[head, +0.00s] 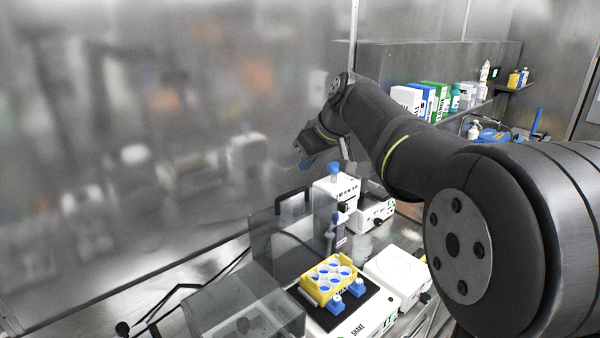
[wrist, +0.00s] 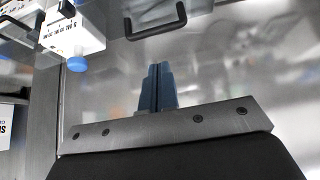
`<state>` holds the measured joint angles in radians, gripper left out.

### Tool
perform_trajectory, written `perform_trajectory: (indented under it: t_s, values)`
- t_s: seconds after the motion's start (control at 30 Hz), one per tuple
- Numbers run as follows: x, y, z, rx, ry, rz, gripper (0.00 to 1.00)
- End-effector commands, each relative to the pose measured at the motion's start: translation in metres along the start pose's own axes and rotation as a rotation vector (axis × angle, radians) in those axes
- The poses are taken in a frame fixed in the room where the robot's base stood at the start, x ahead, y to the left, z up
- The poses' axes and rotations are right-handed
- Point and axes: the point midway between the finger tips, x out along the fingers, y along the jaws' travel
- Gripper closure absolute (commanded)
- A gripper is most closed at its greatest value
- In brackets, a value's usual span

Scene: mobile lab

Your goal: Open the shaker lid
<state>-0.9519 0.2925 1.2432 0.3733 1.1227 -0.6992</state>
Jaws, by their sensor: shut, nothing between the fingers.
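The shaker (head: 352,322) is a white box marked SHAKE at the bottom of the head view, with a black top. A yellow rack (head: 314,293) with blue-rimmed wells sits on it, beside blue clamps. A clear grey panel with a black handle (head: 293,203), seemingly the lid, stands steeply behind the shaker; how it is joined is unclear. A black handle on a clear panel also shows in the wrist view (wrist: 158,31). My gripper (head: 306,165) is in the air above and beyond the panel, apart from it. Its blue fingers (wrist: 157,88) are shut and empty.
A clear box (head: 245,312) stands left of the shaker. A white device with a blue cap (head: 334,168) stands behind it, close below my gripper. Another white device (head: 398,272) is at its right. A shelf holds bottles and boxes (head: 408,97). A reflective wall rises at left.

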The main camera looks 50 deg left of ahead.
Motion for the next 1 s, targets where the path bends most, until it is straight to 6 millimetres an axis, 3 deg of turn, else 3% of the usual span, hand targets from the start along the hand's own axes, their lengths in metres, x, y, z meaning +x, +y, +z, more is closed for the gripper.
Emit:
perform_trajectory:
  t_s: [0.2, 0.57, 0.77, 1.0]
  values:
    - [-0.013, 0.000, 0.002, 0.001, -0.001, 0.000, 1.00]
    - [-0.011, 0.000, 0.002, 0.001, -0.001, -0.001, 1.00]
    - [0.011, -0.001, 0.000, 0.000, -0.003, -0.003, 1.00]
    - [0.058, -0.001, -0.005, 0.001, -0.003, -0.003, 1.00]
